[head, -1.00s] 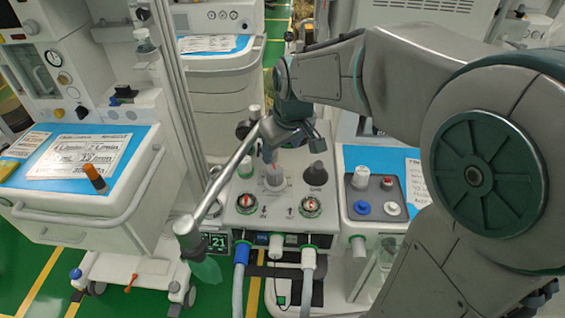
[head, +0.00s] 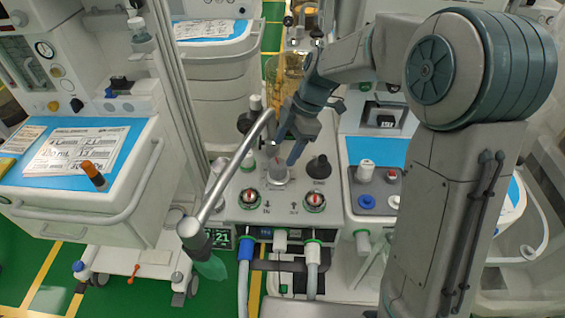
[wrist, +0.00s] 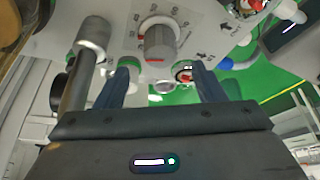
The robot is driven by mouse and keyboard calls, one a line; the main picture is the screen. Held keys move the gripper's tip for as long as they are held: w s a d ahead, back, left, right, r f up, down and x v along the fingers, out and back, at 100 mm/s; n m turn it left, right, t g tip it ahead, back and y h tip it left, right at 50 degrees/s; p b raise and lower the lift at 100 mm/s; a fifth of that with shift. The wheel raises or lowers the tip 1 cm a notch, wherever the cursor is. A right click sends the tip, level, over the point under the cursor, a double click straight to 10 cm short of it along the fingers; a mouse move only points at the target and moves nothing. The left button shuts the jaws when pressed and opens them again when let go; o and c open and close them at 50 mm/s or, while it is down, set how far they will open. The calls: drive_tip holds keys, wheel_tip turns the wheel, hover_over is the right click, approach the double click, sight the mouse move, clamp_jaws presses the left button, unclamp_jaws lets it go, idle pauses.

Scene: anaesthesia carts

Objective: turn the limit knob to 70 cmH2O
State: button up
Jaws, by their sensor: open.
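The limit knob (wrist: 159,42) is a grey round knob with a ring of printed scale marks around it. In the wrist view it lies just beyond my gripper (wrist: 155,80), between the lines of the two fingers but apart from them. The gripper is open and empty. In the head view the knob (head: 277,170) stands on the top of the grey block-shaped unit, and my gripper (head: 288,150) is close above it, hiding part of it.
A long metal tube (head: 230,172) slants past the gripper's left side, close to one finger in the wrist view. A black knob (head: 319,168) stands right of the limit knob. Two red-marked dials (head: 250,198) sit in front. A cart (head: 80,190) stands left.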

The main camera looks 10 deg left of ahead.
sight(279, 162)
drive_tip(key=x, duration=0.7)
drive_tip(key=shift+c, duration=0.3)
drive_tip(key=c, duration=0.9)
